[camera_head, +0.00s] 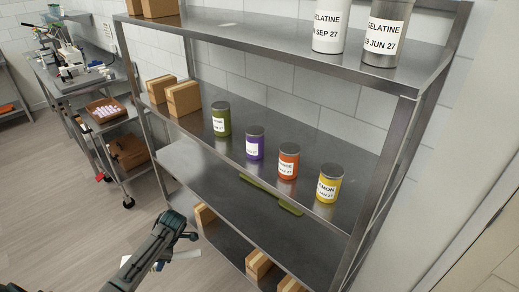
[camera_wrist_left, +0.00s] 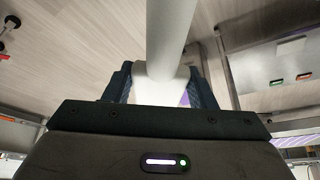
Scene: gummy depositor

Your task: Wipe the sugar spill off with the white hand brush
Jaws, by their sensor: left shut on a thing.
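My left gripper (camera_wrist_left: 163,88) is shut on a smooth white handle (camera_wrist_left: 172,35) in the left wrist view; I take it to be the white hand brush. The handle runs up out of that view, and no bristles can be made out. In the head view my left arm comes in from the bottom left, and small white parts of the brush (camera_head: 188,254) show beside it, low in front of the shelf rack. No sugar spill can be made out in either view. My right gripper is in neither view.
The steel rack (camera_head: 388,190) holds colored jars, such as the yellow lemon jar (camera_head: 328,184), and cardboard boxes (camera_head: 183,98). A green long-handled tool (camera_head: 270,192) lies on a lower shelf. A wheeled cart (camera_head: 112,118) stands at left. The floor (camera_head: 60,200) between is clear.

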